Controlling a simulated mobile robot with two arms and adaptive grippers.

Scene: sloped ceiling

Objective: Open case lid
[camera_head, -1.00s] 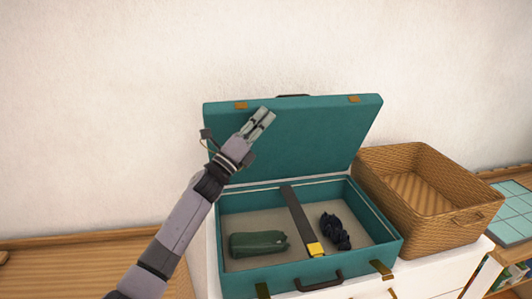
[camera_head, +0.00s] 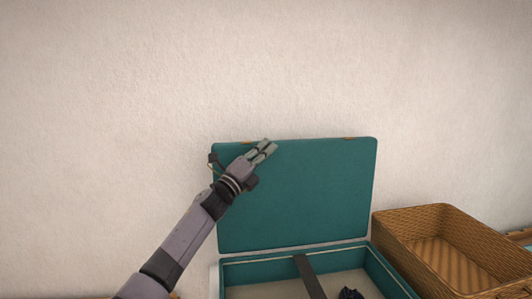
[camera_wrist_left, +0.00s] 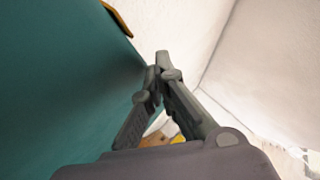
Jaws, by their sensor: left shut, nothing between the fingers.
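The teal case stands open, its lid (camera_head: 310,200) raised near upright in front of the wall. The case's lower part (camera_head: 381,272) is cut off by the bottom edge of the head view. My left gripper (camera_head: 268,148) is shut and empty, near the lid's upper left part. In the left wrist view my left gripper (camera_wrist_left: 162,62) has its fingertips together, with the lid (camera_wrist_left: 60,90) close on the left side. I cannot tell whether it touches the lid. My right gripper is not in view.
Inside the case lie a dark strap (camera_head: 309,275) and a dark bundle (camera_head: 350,294), partly cut off. A wicker basket (camera_head: 405,245) stands right of the case. The pale wall (camera_head: 110,100) is behind. Free space shows above the lid.

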